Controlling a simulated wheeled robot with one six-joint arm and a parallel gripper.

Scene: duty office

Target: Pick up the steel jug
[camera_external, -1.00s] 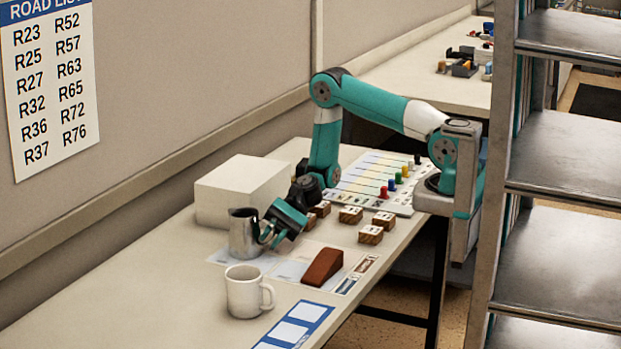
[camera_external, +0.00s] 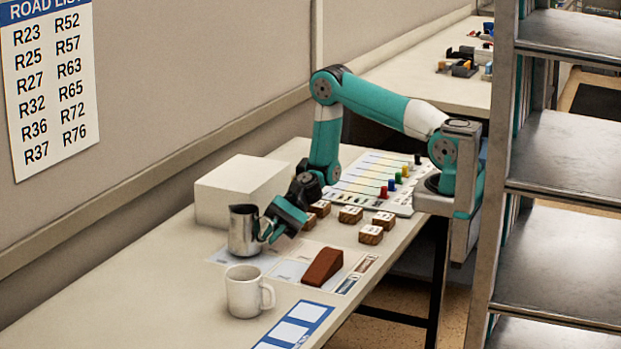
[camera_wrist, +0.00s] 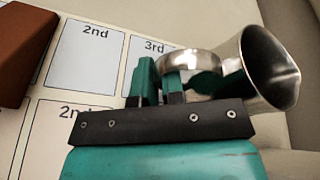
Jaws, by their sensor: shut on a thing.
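The steel jug (camera_external: 243,232) is upright near the left part of the desk, in front of the white box. My gripper (camera_external: 267,230) is at its right side, shut on the jug's handle. In the wrist view the jug (camera_wrist: 268,65) is at the upper right, its handle loop reaching left to the fingers of my gripper (camera_wrist: 160,82). The jug's base is close to the desk top; I cannot tell how large any gap beneath it is.
A white mug (camera_external: 245,291) stands in front of the jug. A brown wedge (camera_external: 323,267) lies on the printed sheet to the right. Several wooden blocks (camera_external: 371,234) and a board with coloured pegs (camera_external: 365,180) lie farther right. The white box (camera_external: 240,185) stands behind.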

